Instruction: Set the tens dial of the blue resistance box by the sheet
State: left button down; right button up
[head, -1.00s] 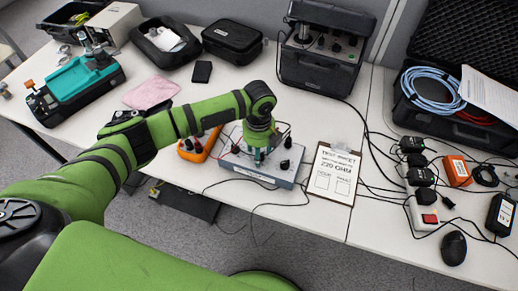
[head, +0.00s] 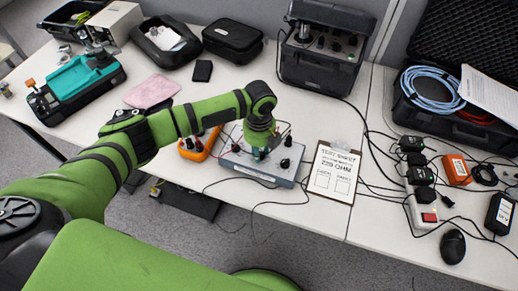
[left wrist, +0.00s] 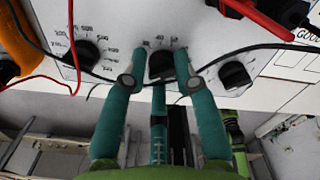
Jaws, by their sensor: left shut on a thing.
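The blue-grey resistance box (head: 288,181) stands near the front edge of the table. My left gripper (head: 260,153) is over its middle and hides part of its top. In the left wrist view, my left gripper (left wrist: 160,72) is shut on the black middle knob (left wrist: 160,64), with one finger on each side. Tens figures such as 40 show by that knob, but its pointer setting is unclear. A knob (left wrist: 88,54) with hundreds figures is on the left, and another knob (left wrist: 235,75) is on the right. The sheet (head: 333,172) on a clipboard reads 220 OHM. My right gripper is out of view.
An orange meter (head: 200,143) stands close to the left of the box. Red and black leads (left wrist: 248,46) run across the box. Power adapters and a power strip (head: 425,213) with cables lie right of the sheet. A pink cloth (head: 151,90) lies farther back.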

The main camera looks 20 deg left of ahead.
pick_arm(q)
jog(key=m, duration=0.5)
jog(key=shift+w+d+r, duration=0.1)
jog(key=shift+w, duration=0.15)
jog(key=shift+d+m, duration=0.15)
jog(key=shift+m, duration=2.35)
jog(key=c, duration=1)
grip_release()
jog(key=shift+d, duration=0.1)
jog(key=shift+s, duration=0.1)
notch_tip(320, 180, up, 12)
